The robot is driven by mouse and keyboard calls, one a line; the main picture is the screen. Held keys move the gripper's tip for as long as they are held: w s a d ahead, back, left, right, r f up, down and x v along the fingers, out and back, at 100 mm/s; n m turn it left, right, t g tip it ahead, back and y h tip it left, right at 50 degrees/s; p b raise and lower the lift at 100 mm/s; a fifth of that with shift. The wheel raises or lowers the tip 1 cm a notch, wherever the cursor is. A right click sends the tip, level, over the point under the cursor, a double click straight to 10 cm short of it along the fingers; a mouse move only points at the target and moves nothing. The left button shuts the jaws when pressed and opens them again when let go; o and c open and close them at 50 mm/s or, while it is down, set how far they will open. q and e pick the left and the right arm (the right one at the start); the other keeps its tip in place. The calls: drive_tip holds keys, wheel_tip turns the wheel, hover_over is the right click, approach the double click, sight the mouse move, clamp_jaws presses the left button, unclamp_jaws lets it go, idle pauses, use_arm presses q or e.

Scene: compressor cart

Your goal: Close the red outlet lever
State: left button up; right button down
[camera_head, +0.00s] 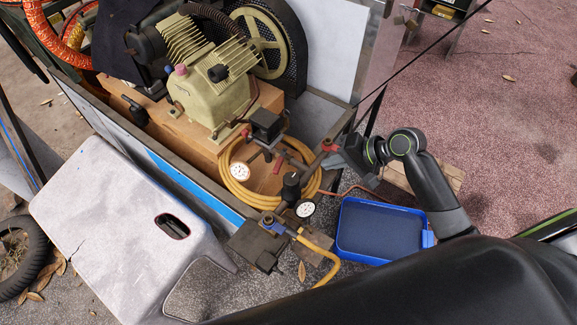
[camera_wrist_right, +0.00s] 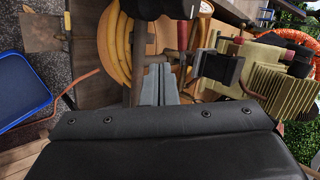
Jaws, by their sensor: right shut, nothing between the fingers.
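A red lever handle (camera_head: 277,164) sits on the pipework in front of the compressor, beside the coiled yellow hose. In the right wrist view a red handle (camera_wrist_right: 182,34) stands upright just beyond and right of the fingertips; I take it for the same lever. My right gripper (camera_head: 336,162) reaches in from the right, close to the pipe end. In the wrist view its two grey fingers (camera_wrist_right: 158,84) are together, with nothing between them and apart from the red handle. The lever's pivot is partly hidden by pipework. My left gripper is not in view.
The compressor (camera_head: 215,85) with its flywheel stands on a wooden block in the cart. Pressure gauges (camera_head: 305,208), a yellow hose (camera_head: 242,190) and a thin copper-coloured tube crowd the area. A blue tray (camera_head: 345,228) lies below my right arm. A pale panel (camera_head: 110,220) leans at left.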

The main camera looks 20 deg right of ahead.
sight(280, 167)
drive_tip(key=x, duration=0.8)
drive_tip(key=shift+r+p, duration=0.1)
drive_tip(key=shift+p, duration=0.2)
drive_tip(key=a, duration=0.1)
drive_tip(key=w+a, duration=0.1)
drive_tip(key=w+a+p, duration=0.1)
drive_tip(key=shift+f, duration=0.25)
drive_tip(key=shift+w+a+f, duration=0.1)
drive_tip(key=shift+w+a, duration=0.25)
drive_tip(key=shift+a, duration=0.05)
drive_tip(key=p, duration=0.1)
drive_tip(key=a+m+t+p, duration=0.1)
drive_tip(key=p, duration=0.1)
drive_tip(key=shift+r+h, duration=0.25)
drive_tip(key=shift+h, duration=0.15)
drive_tip(key=shift+a, duration=0.15)
drive_tip(key=shift+a+f+p, duration=0.15)
drive_tip(key=shift+f+p, duration=0.05)
drive_tip(key=shift+p, duration=0.1)
drive_tip(key=shift+w, duration=0.1)
